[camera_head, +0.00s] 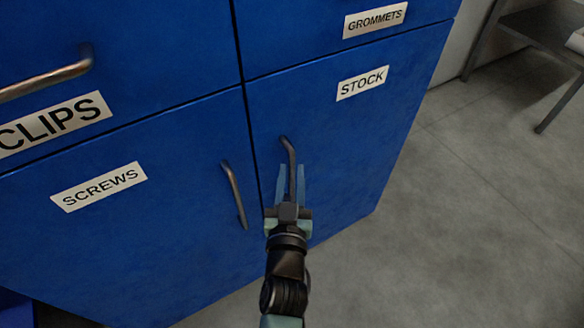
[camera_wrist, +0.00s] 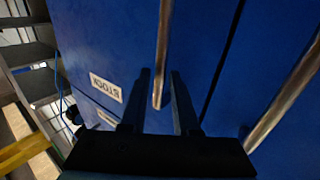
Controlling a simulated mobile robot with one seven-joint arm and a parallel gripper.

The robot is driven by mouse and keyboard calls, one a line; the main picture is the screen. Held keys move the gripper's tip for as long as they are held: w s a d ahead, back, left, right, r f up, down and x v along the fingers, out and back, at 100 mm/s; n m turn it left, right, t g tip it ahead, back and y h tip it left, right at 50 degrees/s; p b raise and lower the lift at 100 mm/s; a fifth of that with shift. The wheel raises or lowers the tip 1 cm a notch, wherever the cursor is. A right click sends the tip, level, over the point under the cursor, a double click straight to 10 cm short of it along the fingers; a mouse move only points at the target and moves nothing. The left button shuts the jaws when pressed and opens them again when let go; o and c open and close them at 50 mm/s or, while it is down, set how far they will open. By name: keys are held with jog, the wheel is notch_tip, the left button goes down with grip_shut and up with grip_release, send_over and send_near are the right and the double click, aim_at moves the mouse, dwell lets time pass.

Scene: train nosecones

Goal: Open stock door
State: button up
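The stock door (camera_head: 345,150) is the blue lower right door with a "STOCK" label (camera_head: 362,83), and it is shut flush with the cabinet. Its upright metal handle (camera_head: 288,153) is near the door's left edge. My gripper (camera_head: 291,183) is in front of the handle's lower part, fingers open, one on each side of it in the picture. In the wrist view the handle (camera_wrist: 162,60) runs down between the two open fingertips (camera_wrist: 160,75). I cannot tell whether the fingers touch it. The label shows upside down in the wrist view (camera_wrist: 106,88).
The screws door (camera_head: 120,230) with its own upright handle (camera_head: 234,195) is close on the left. The clips front (camera_head: 50,90) and grommets front (camera_head: 340,30) are above. Grey floor (camera_head: 480,200) is clear on the right, with a dark shelf rack (camera_head: 545,30) behind.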

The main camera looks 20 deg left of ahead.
jog(key=shift+x, duration=1.1)
grip_shut()
dwell(0.7)
